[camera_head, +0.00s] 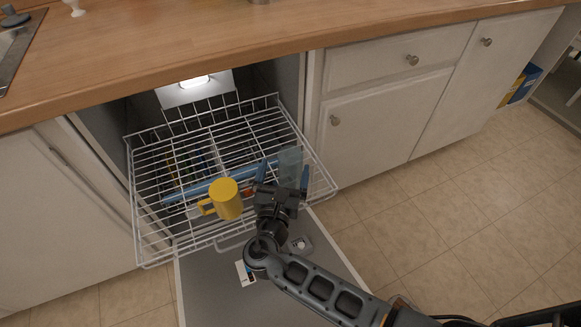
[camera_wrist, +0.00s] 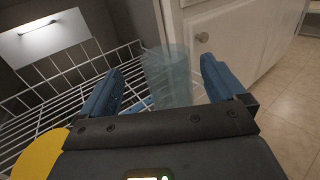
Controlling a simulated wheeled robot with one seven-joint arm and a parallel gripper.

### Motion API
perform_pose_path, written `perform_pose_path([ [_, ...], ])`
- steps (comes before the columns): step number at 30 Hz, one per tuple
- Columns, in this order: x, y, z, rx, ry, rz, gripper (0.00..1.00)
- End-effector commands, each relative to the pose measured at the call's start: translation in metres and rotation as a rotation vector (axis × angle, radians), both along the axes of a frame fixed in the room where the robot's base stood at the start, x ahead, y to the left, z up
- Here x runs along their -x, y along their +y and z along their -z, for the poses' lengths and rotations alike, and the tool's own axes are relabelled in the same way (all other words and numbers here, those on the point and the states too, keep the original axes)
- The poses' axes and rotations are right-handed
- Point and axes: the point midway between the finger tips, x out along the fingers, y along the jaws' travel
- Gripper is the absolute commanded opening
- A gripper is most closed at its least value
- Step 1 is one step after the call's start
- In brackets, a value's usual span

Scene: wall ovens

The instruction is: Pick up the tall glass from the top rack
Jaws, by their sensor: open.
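The tall glass (camera_head: 290,165) is bluish and see-through and stands at the right side of the pulled-out top rack (camera_head: 152,262). In the wrist view the glass (camera_wrist: 167,78) rises just beyond and between the fingers. My gripper (camera_head: 283,176) has its blue fingers apart, one to each side of the glass as the picture shows it. In the wrist view my gripper (camera_wrist: 168,88) is open, with the glass nearer the middle than either finger. I cannot tell whether the glass is fully between the fingertips. The lower part of the glass is partly hidden by my gripper.
A yellow mug (camera_head: 226,199) stands on the rack just left of my gripper; its edge also shows in the wrist view (camera_wrist: 35,155). The open dishwasher door (camera_head: 215,290) lies below the rack. The wooden counter (camera_head: 200,45) overhangs behind, with white cabinets (camera_head: 385,110) to the right.

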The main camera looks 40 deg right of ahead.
Motion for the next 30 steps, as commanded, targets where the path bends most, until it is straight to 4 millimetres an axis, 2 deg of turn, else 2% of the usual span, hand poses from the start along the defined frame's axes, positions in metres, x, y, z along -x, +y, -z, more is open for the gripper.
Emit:
perform_pose_path([
  [15,-0.033,-0.053,-0.003,-0.004,0.000,0.002,0.97],
  [25,-0.038,-0.060,-0.003,-0.006,-0.001,-0.001,0.97],
  [30,-0.038,-0.060,-0.003,-0.006,-0.001,-0.001,0.82],
])
